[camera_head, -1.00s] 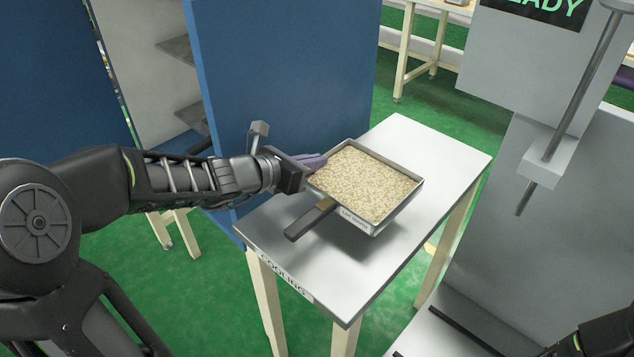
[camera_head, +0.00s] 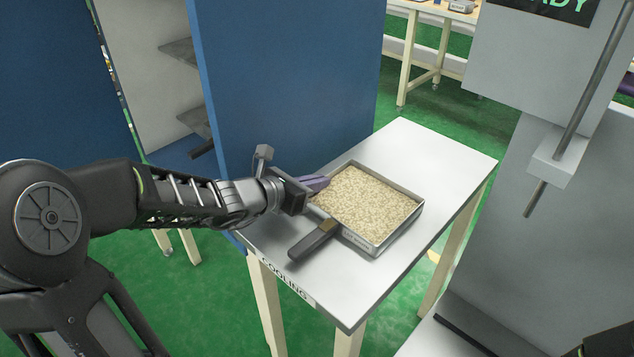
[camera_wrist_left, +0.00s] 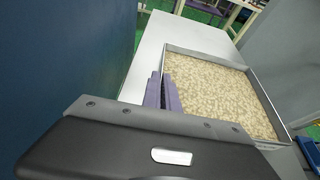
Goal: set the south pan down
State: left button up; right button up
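The south pan (camera_head: 358,241) is a shallow grey metal tray with a dark handle and a label on its front wall. It is filled with pale tan grains (camera_head: 370,200). It sits level at the cooling table's top (camera_head: 430,150), apparently resting on it; its underside is hidden. My left gripper (camera_head: 317,183) is at the pan's left wall, its purple fingers close together on the rim. In the left wrist view the fingers (camera_wrist_left: 162,92) straddle the pan's left wall (camera_wrist_left: 163,58). My right gripper is out of view.
A blue cabinet panel (camera_head: 285,85) stands close behind my left arm. Bare tabletop lies behind and in front of the pan. A grey machine with a vertical rod (camera_head: 590,85) stands at the right, across a gap.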

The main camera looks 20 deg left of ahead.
pick_arm(q)
jog(key=o, duration=0.5)
